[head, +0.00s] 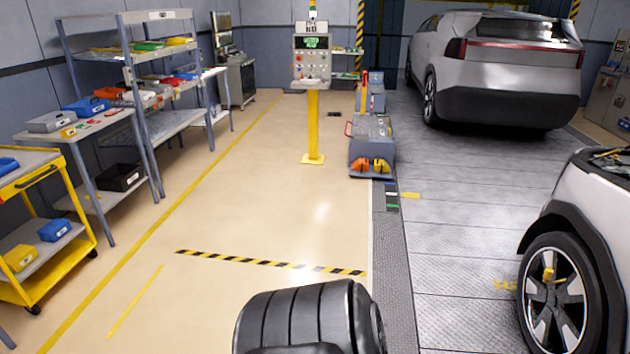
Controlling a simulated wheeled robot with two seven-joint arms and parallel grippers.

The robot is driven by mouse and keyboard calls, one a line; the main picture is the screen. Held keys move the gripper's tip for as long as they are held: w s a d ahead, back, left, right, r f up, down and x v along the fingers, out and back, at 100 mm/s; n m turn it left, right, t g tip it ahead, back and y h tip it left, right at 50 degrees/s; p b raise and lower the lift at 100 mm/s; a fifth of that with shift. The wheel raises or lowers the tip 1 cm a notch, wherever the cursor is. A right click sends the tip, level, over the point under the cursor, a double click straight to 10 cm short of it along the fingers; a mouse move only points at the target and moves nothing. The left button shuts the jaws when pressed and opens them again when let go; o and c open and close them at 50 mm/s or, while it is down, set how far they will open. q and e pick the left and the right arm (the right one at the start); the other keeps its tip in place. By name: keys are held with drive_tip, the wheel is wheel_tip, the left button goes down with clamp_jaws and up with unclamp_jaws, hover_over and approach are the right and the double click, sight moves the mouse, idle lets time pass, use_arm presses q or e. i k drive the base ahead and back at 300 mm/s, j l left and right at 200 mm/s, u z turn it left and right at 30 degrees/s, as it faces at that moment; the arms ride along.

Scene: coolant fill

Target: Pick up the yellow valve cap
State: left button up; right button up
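A small yellow piece (548,274) shows at the wheel of the white car (600,215) at the right edge. It looks like the yellow valve cap, but it is too small to be sure. The wheel (556,298) has a black tyre and pale spokes, and its lower part is cut off by the frame. Neither of my grippers is in view, so what they hold cannot be seen.
A dark grooved rounded shape (305,315) fills the bottom centre; I cannot tell whether it is mine. A yellow cart (78,262) and shelves (142,95) stand left. A yellow-post console (313,125) and grey unit (371,140) stand ahead. The middle floor is clear.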

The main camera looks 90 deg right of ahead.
sight(549, 272)
drive_tip(key=l+z, duration=0.3)
drive_tip(key=l, duration=0.55)
drive_tip(key=z, duration=0.55)
drive_tip(key=i+l+z, duration=0.1)
drive_tip(key=z, duration=1)
drive_tip(key=i+z, duration=0.1)
drive_tip(key=z, duration=1)
drive_tip(key=i+z, duration=0.1)
drive_tip(key=z, duration=0.45)
drive_tip(key=j+z, duration=0.1)
drive_tip(key=z, duration=1)
drive_tip(key=i+j+z, duration=0.15)
drive_tip(key=i+z, duration=0.15)
drive_tip(key=z, duration=0.2)
drive_tip(key=i+j+z, duration=0.2)
drive_tip(key=z, duration=0.3)
